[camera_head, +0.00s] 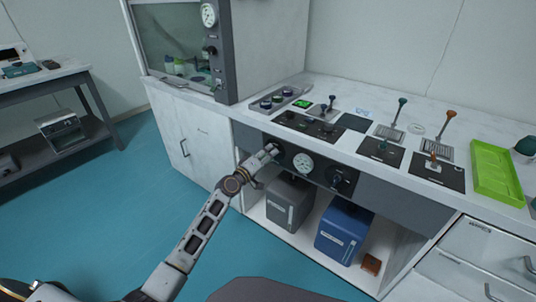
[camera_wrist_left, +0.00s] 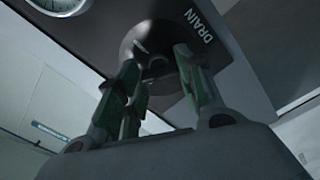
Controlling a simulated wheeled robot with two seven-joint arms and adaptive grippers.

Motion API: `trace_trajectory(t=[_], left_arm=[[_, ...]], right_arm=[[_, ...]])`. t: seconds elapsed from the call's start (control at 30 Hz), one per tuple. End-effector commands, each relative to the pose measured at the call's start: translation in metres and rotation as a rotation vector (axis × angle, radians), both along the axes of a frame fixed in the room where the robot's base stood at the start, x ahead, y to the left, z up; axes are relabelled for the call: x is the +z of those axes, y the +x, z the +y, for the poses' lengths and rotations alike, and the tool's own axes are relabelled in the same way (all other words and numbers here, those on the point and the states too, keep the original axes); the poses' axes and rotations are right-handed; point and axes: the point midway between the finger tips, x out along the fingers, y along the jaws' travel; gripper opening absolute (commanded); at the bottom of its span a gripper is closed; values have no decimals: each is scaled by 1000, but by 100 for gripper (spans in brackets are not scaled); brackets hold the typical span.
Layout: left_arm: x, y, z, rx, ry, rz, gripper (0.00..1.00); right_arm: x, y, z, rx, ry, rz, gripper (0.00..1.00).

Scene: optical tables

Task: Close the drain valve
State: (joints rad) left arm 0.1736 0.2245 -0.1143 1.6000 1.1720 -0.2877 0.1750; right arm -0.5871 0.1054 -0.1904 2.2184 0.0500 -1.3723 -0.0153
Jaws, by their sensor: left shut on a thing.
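The drain valve (camera_wrist_left: 158,32) is a dark round fitting on the grey front panel, beside the white word DRAIN in the left wrist view. My left gripper (camera_wrist_left: 160,62) has its fingers around the valve's handle and is shut on it. The fingers hide most of the handle, so its angle cannot be told. In the head view my left gripper (camera_head: 271,152) is against the left end of the panel, left of a round gauge (camera_head: 303,163), and covers the valve. My right gripper is not in view.
Another black valve knob (camera_head: 341,181) is on the panel right of the gauge. A grey canister (camera_head: 289,203) and a blue canister (camera_head: 342,234) stand on the open shelf below. Levers and a green tray (camera_head: 494,172) are on the countertop. A fume hood (camera_head: 222,55) stands at the left.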

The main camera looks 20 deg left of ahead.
Motion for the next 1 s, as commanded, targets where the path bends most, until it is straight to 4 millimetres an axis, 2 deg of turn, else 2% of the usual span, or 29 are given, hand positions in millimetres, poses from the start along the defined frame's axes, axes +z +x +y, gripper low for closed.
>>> trace_trajectory(t=[0.2,0.5,1.0], left_arm=[[0,0,1,3,-192,68,13],[-1,0,1,2,-389,141,13],[-2,0,2,3,-475,171,13]], right_arm=[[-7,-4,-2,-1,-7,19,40],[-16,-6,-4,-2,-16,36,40],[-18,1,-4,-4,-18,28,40]])
